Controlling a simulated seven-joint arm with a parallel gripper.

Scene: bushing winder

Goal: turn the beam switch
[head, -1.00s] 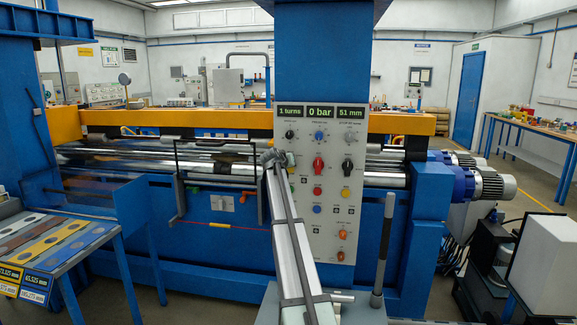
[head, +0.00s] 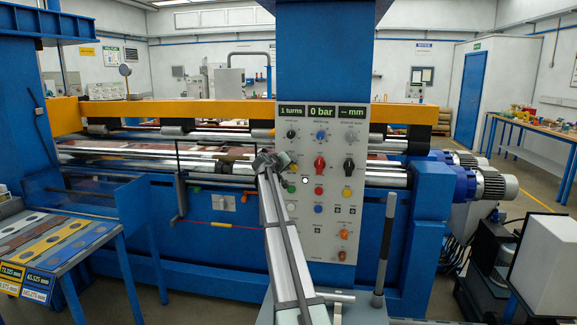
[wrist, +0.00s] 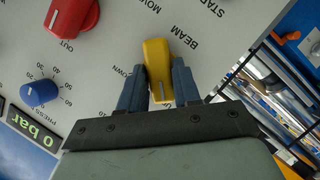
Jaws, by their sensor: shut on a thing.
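The beam switch (wrist: 158,70) is a yellow knob with a white pointer line, beside the words BEAM and DOWN in the wrist view. My gripper (wrist: 159,82) is shut on it, one blue-grey finger on each side. The panel displays (head: 322,112) read 1 turns, 0 bar and dashes before mm.
A red knob (wrist: 72,16) and a blue knob (wrist: 38,93) are close by on the panel. Shiny rollers (head: 130,160) run across the blue machine behind my arm. A dark lever (head: 385,240) stands right of the panel.

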